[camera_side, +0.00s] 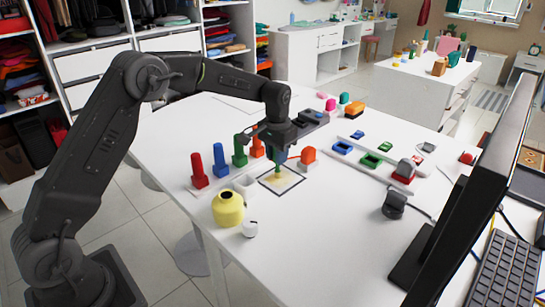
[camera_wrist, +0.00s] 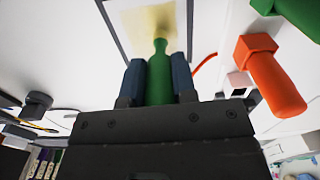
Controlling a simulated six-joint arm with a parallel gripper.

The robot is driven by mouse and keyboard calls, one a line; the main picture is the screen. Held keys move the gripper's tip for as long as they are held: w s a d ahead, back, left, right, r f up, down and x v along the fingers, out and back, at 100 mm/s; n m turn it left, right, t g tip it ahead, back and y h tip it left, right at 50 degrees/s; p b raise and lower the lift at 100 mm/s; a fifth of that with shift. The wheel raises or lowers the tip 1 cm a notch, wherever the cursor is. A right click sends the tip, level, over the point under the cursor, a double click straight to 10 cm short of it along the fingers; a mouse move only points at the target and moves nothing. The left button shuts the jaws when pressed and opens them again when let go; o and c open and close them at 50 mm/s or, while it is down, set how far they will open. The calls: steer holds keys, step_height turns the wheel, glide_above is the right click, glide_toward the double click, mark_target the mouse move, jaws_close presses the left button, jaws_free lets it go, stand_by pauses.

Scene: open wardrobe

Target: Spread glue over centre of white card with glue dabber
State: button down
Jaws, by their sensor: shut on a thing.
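My gripper (camera_side: 278,157) is shut on the green glue dabber (camera_wrist: 158,80), which stands between the two blue fingers in the wrist view. The dabber points down at the white card (camera_side: 292,187), a dark-edged sheet lying flat on the table. A pale yellow patch of glue shows on the card around the dabber tip. In the wrist view the card (camera_wrist: 122,25) is at the top, partly cut off, with the yellow smear just beyond the tip. I cannot tell whether the tip touches the card.
Red (camera_side: 199,171), blue (camera_side: 220,161) and green (camera_side: 239,151) upright pieces stand left of the card. An orange piece (camera_side: 308,155) stands behind it. A yellow pot (camera_side: 228,207) and small white jar (camera_side: 250,229) are in front. A monitor (camera_side: 470,190) stands at the right.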

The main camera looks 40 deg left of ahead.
steer(key=shift+w+r, duration=0.1)
steer(key=shift+w, duration=1.9)
step_height(320, 180, up, 6)
step_height(320, 180, up, 3)
steer(key=shift+r, duration=0.1)
